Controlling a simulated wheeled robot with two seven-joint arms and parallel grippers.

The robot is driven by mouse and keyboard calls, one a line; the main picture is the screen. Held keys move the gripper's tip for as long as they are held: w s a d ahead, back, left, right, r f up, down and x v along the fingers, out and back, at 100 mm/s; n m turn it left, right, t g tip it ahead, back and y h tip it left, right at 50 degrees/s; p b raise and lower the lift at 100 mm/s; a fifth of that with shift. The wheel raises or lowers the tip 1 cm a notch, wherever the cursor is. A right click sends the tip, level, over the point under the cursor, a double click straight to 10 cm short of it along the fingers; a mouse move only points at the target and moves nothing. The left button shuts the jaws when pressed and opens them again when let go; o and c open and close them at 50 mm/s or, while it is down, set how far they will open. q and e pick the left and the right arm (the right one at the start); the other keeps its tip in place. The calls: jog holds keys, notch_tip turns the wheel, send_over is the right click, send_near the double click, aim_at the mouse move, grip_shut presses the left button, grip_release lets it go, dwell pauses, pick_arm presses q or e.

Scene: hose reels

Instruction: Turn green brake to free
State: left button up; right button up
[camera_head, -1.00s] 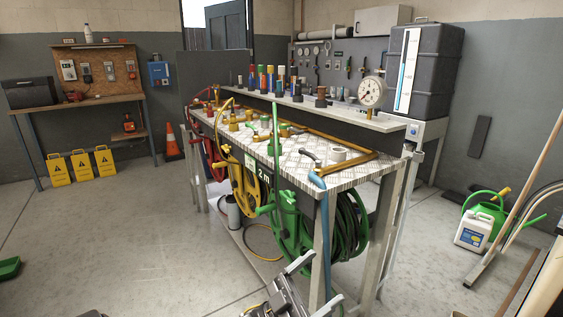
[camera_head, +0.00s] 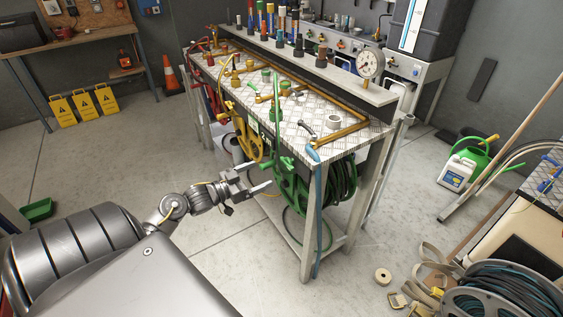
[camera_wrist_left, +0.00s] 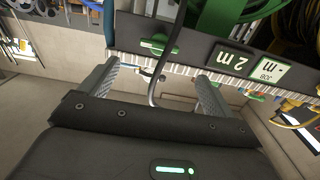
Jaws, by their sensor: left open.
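The green hose reel (camera_head: 291,187) hangs under the near end of the plated workbench (camera_head: 300,125), its hose coiled on the right. The reel also shows in the left wrist view (camera_wrist_left: 232,14). A green handle-like part (camera_wrist_left: 158,43) there lies beyond my fingers, left of an upside-down "2 m" label (camera_wrist_left: 229,57); I cannot tell for sure that it is the brake. My left gripper (camera_head: 256,180) is open and empty, just left of the green reel and apart from it. Which way the brake is set cannot be told. My right gripper is not in view.
A yellow reel (camera_head: 247,140) hangs left of the green one. A blue hose (camera_head: 318,215) runs down the bench's near leg. Green and brass fittings stand on the bench top. A cart with a hose coil (camera_head: 505,292) is at the lower right.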

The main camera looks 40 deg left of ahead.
aim_at(284, 163)
pick_arm(q)
jog(key=p+x, duration=0.1)
jog(key=x, duration=0.9)
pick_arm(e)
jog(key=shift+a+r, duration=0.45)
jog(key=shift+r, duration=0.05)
pick_arm(q)
jog(key=c, duration=1)
jog(key=shift+r+n+p, duration=0.3)
jog(key=shift+n+p, duration=1.1)
jog(key=shift+p, duration=0.15)
jog(key=n+p, duration=0.4)
jog(key=n, duration=0.1)
jog(key=shift+a, duration=0.15)
jog(key=n+p, duration=0.2)
jog(key=n, duration=0.3)
jog(key=shift+f+p, duration=0.15)
jog(key=shift+p, duration=0.2)
jog(key=shift+f+n+p, duration=0.2)
jog(key=shift+n+p, duration=0.75)
jog(key=shift+n, duration=1.65)
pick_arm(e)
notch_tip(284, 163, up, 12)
pick_arm(q)
jog(key=shift+a, duration=0.1)
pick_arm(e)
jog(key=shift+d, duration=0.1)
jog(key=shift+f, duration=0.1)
